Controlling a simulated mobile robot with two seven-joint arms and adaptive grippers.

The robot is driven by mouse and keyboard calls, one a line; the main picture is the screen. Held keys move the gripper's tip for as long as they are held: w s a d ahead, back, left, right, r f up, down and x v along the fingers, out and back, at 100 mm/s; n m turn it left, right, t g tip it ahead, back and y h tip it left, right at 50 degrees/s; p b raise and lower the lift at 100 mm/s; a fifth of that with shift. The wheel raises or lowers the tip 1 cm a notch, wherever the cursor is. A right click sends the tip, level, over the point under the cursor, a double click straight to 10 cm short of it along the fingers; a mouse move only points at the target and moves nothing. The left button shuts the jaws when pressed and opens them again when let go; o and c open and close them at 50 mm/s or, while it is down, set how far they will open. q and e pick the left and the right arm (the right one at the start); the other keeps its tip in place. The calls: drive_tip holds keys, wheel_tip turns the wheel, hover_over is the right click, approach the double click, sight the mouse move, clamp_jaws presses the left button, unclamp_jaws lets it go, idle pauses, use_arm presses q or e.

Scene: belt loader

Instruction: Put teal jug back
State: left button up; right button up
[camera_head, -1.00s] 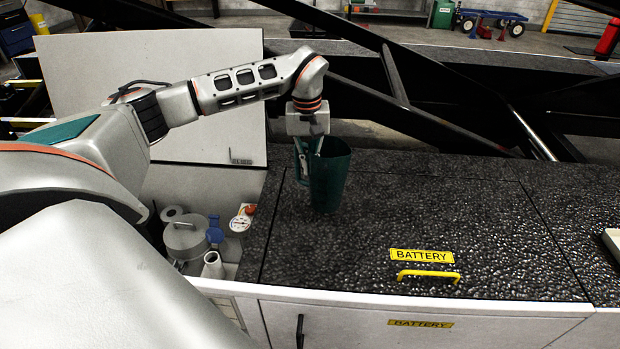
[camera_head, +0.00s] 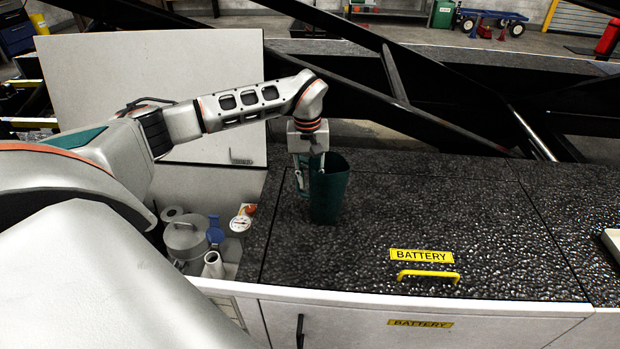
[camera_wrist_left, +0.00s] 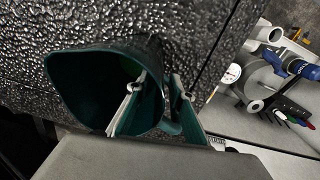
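The teal jug (camera_head: 328,192) is upright at the left part of the dark speckled top, just right of the open compartment. Whether its base touches the top I cannot tell. My left gripper (camera_head: 309,176) comes down from above at the jug's left, handle side and is shut on it. In the left wrist view, the jug's open mouth (camera_wrist_left: 85,88) faces the camera. The left gripper's fingers (camera_wrist_left: 160,95) sit at the handle side, one against the mouth and one beyond the handle; the exact contact is partly hidden. My right gripper is not in view.
A raised white lid (camera_head: 150,90) stands behind. A yellow handle (camera_head: 428,275) lies front right; the dark top's middle is clear.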

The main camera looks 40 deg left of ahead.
use_arm(q)
wheel_tip(320, 180, up, 12)
drive_tip(key=shift+s+a, duration=0.15)
idle(0.7)
drive_tip(key=shift+r, duration=0.1)
idle(0.4)
